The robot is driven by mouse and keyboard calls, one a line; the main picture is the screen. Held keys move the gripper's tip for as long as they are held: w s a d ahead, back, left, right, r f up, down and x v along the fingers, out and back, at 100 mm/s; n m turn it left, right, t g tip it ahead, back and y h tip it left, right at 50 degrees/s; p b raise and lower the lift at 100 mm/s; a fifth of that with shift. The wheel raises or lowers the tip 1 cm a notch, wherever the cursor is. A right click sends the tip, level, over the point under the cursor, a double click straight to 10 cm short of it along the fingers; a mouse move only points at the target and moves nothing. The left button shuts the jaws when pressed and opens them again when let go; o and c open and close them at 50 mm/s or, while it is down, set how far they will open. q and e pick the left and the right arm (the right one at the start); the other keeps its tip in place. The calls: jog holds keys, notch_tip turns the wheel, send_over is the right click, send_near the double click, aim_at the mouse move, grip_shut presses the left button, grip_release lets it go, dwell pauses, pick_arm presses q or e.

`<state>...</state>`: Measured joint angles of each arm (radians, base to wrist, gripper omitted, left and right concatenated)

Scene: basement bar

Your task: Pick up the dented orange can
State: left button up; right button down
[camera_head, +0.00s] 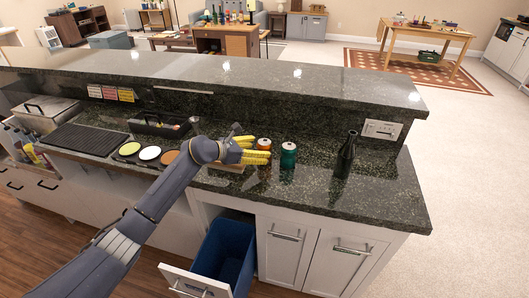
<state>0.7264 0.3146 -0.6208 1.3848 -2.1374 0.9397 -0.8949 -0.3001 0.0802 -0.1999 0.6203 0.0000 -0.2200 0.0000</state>
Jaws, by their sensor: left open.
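The orange can (264,144) stands upright on the dark stone counter, with a pale top. Its lower left is hidden behind my gripper, and I cannot make out its dent at this size. My left gripper (256,149) has yellow fingers and reaches in from the left, right beside the can. It is open. I cannot tell whether a finger touches the can. My right gripper is not in view.
A green can (288,155) stands close to the right of the orange can. A dark bottle (346,155) stands farther right. A raised ledge (240,78) runs behind. An open drawer holds a blue bin (226,246) below the counter. Three round coasters (150,153) lie to the left.

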aim_at(258, 149)
pick_arm(q)
jog(key=shift+x, duration=1.65)
jog(key=shift+c, duration=0.4)
jog(key=c, duration=0.9)
